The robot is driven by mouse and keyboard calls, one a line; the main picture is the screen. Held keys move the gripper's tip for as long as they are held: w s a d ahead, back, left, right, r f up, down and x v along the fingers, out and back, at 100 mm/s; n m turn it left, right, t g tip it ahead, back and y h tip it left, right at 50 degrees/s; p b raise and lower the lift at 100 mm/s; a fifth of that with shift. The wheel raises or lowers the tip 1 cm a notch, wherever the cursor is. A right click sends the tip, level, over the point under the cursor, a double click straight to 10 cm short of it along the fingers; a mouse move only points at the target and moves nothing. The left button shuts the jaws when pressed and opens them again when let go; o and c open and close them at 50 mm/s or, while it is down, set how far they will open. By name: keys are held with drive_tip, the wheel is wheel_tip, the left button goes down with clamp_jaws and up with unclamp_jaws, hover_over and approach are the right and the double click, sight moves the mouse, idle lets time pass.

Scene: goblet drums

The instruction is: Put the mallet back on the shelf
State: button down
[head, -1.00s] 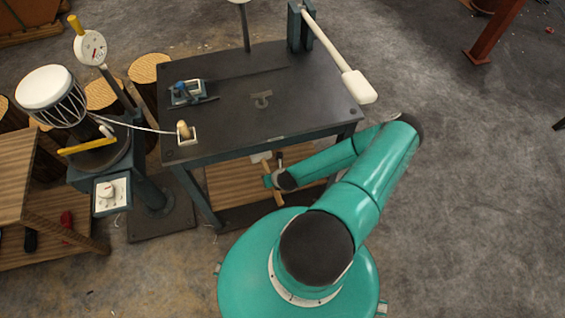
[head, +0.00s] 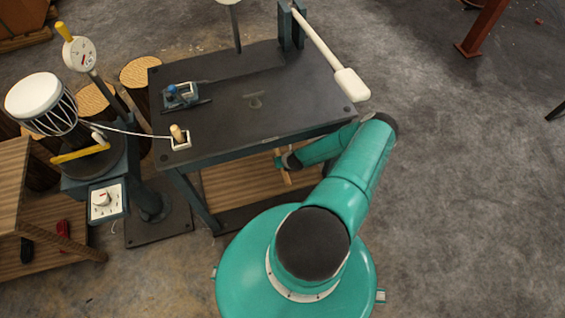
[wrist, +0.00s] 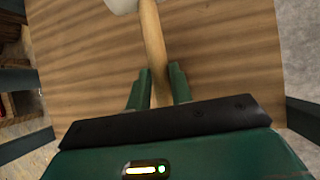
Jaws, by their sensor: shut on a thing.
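The mallet has a light wooden handle (wrist: 153,45) and a pale head (wrist: 122,5), cut off by the top edge of the wrist view. My gripper (wrist: 157,76) is shut on the handle, which lies between its two green fingers. In the head view my gripper (head: 281,161) is at the front edge of the table, with part of the handle (head: 286,178) showing below it and the mallet's head hidden. The wooden shelf (head: 235,183) is under the dark tabletop, and its boards (wrist: 225,50) lie behind the mallet. I cannot tell whether the mallet touches the shelf.
The dark tabletop (head: 230,120) overhangs the shelf. On it are a small blue-knobbed device (head: 180,95) and a wooden peg (head: 178,134). A drum (head: 38,100) stands at left.

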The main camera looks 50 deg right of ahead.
drive_tip(key=shift+w+d+f, duration=0.25)
drive_tip(key=shift+d+f, duration=0.2)
drive_tip(key=shift+f, duration=0.2)
drive_tip(key=shift+w+d+f, duration=0.1)
drive_tip(key=shift+d+f, duration=0.1)
drive_tip(key=shift+f, duration=1.55)
drive_tip(key=c, duration=1.2)
unclamp_jaws()
drive_tip(key=shift+c, duration=0.2)
drive_tip(key=shift+r, duration=0.1)
drive_tip(key=v, duration=1.2)
